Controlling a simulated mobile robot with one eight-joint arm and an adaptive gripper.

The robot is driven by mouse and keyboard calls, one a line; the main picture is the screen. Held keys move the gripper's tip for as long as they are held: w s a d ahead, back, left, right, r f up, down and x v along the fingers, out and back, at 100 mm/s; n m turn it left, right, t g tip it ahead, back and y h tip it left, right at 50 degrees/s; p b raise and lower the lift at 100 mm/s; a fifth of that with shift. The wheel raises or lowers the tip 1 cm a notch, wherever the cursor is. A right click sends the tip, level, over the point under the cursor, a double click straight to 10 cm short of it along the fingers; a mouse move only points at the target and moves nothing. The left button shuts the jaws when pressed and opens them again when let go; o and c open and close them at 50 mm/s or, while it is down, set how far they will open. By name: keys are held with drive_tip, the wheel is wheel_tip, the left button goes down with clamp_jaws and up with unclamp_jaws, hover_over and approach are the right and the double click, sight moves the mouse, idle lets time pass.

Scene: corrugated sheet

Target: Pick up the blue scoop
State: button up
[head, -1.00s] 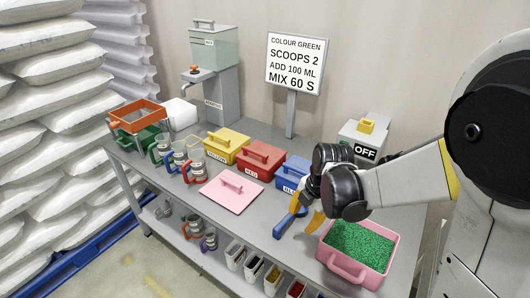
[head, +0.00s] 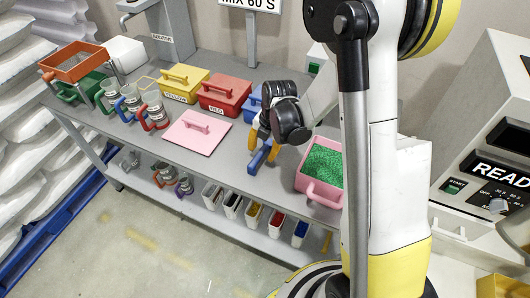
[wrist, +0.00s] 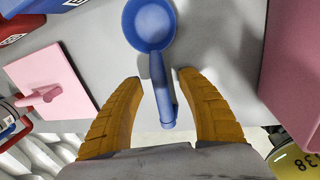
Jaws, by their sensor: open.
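The blue scoop (head: 262,158) lies near the front edge of the grey bench in the head view, partly hidden by my gripper. In the wrist view the scoop's round bowl (wrist: 149,24) is at the top and its handle runs down toward me. My gripper (wrist: 159,78) is open, with its two yellow fingers on either side of the handle. Gaps show between the handle and both fingers. In the head view my gripper (head: 264,148) is low over the scoop; I cannot tell its exact height.
A pink tub (head: 318,194) of green granules stands just right. A pink lid (head: 190,147) lies left. Red (head: 226,96), yellow (head: 186,83) and blue (head: 252,107) boxes stand behind. Jugs stand farther left. Small bins line the shelf below. A machine (head: 500,140) reads "READ" at right.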

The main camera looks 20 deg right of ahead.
sight(262, 151)
drive_tip(key=shift+w+a+f, duration=0.1)
drive_tip(key=shift+f, duration=0.65)
drive_tip(key=shift+r, duration=0.1)
clamp_jaws()
wheel_tip(262, 151, up, 10)
drive_tip(key=p, duration=0.4)
